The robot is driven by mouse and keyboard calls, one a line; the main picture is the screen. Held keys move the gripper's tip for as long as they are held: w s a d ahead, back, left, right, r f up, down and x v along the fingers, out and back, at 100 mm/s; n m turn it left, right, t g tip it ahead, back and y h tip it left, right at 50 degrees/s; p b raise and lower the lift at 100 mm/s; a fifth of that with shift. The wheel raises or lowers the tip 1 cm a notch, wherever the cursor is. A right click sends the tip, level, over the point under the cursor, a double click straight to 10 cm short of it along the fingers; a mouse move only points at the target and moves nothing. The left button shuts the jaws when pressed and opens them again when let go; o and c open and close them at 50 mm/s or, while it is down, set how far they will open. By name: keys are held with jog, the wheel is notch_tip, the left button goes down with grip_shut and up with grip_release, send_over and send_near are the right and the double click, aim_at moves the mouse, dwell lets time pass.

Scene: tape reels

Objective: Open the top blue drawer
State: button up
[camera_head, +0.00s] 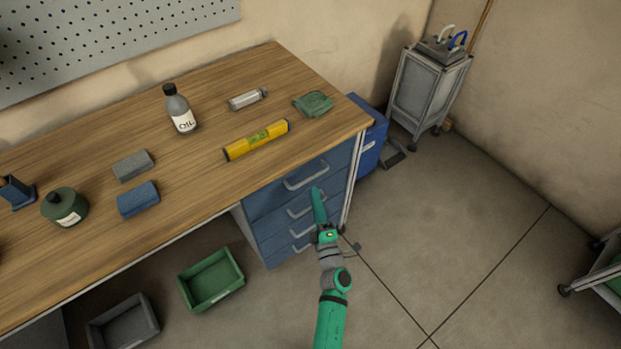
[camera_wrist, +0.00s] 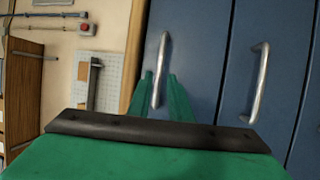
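The top blue drawer (camera_head: 322,171) is shut, just under the wooden tabletop at the bench's right end. Its silver bar handle (camera_head: 306,178) also shows upright in the turned wrist view (camera_wrist: 162,70). My green gripper (camera_head: 318,192) is in front of the drawer stack, its tips near the right end of the top handle. In the wrist view my two fingers (camera_wrist: 163,88) are apart, one on each side of that handle in the picture, with gaps visible. I cannot tell how deep the handle sits between them.
Lower blue drawers with handles (camera_wrist: 259,84) sit below, shut. The workbench (camera_head: 215,177) holds a yellow level (camera_head: 257,140), an oil bottle (camera_head: 180,110) and a green cloth (camera_head: 313,104). A green bin (camera_head: 212,279) stands on the floor at left.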

aim_at(311, 178)
jog(key=x, duration=0.7)
jog(key=shift+w+a+r, duration=0.1)
jog(key=shift+w, duration=0.2)
grip_shut()
